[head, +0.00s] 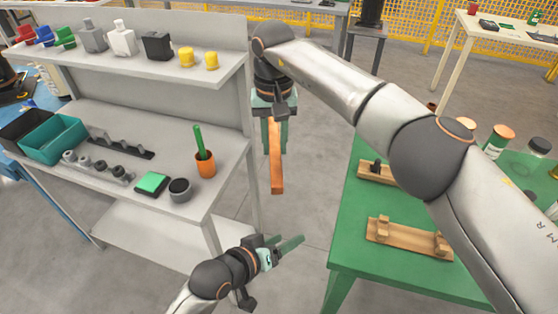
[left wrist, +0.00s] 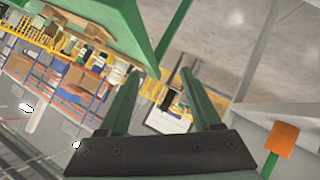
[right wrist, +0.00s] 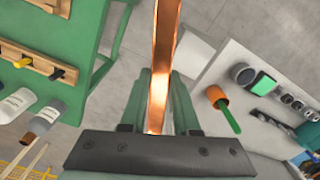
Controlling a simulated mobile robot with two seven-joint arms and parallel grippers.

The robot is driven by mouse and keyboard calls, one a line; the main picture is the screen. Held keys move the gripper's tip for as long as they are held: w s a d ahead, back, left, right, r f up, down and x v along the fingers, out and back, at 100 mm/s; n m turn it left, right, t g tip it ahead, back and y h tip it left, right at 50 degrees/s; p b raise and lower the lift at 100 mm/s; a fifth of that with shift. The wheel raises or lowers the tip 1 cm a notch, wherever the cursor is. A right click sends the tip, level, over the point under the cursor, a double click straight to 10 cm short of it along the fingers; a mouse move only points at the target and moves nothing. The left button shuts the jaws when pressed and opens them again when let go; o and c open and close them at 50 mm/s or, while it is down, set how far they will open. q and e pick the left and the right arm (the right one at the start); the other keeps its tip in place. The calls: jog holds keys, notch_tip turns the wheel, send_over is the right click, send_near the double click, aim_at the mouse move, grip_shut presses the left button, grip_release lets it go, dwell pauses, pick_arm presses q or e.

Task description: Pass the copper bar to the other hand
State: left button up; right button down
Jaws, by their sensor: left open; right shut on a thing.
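The copper bar (head: 277,170) hangs down from my right gripper (head: 274,125) in the head view, over the gap between the grey shelf bench and the green table. My right gripper is shut on the bar near its upper end. In the right wrist view the copper bar (right wrist: 165,50) runs up and away from between the green fingers (right wrist: 160,100). My left gripper (head: 292,245) is open and empty, lower in the head view and apart from the bar. The left wrist view shows its two fingers (left wrist: 160,85) spread with nothing between them; the bar is not clearly visible there.
The grey bench (head: 140,185) on the left holds a teal bin (head: 52,140), an orange cup (head: 205,166) and small parts. The green table (head: 345,235) on the right carries wooden holders (head: 408,238) and jars (head: 497,140). Open floor lies between them.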

pick_arm(q)
jog(key=s+d+r+m+g+h, duration=0.1)
jog(key=d+r+g, duration=0.1)
jog(key=d+r, duration=0.55)
jog(key=s+d+r+m+g, duration=0.15)
jog(key=d+r, duration=0.25)
jog(key=r, duration=0.6)
jog(key=n+t+y, duration=0.3)
jog(key=n+y, duration=0.1)
jog(key=y, duration=0.5)
send_near(276, 163)
jog(key=shift+w+d+f, duration=0.1)
jog(key=shift+w+f, duration=0.35)
jog(key=shift+f, duration=0.3)
jog(key=shift+x, duration=3.5)
jog(key=shift+w+r, duration=0.1)
jog(key=shift+w, duration=0.05)
jog(key=shift+c, duration=0.3)
